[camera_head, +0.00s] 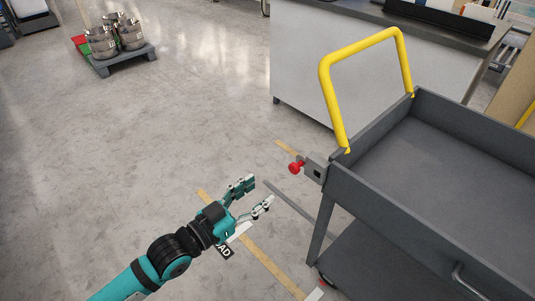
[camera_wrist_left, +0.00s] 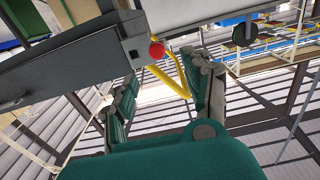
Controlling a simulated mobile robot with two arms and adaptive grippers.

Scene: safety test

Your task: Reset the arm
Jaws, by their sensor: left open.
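My left gripper (camera_head: 258,197) is open and empty in the head view, with its arm coming in from the lower left. Its two teal and grey fingers point right toward a grey cart (camera_head: 344,190). A red button (camera_head: 295,168) sits on a small grey box (camera_head: 314,168) at the cart's near corner. The gripper is apart from the button, to its lower left. In the left wrist view the open fingers (camera_wrist_left: 165,95) show with the red button (camera_wrist_left: 157,50) beyond them and a yellow handle (camera_wrist_left: 168,80) behind. My right gripper is not in view.
A long grey counter (camera_head: 300,60) stands behind. Metal pots (camera_head: 130,35) stand on a dark pallet (camera_head: 125,60) at the upper left. The floor left of the cart is clear, with yellow tape lines (camera_head: 270,262).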

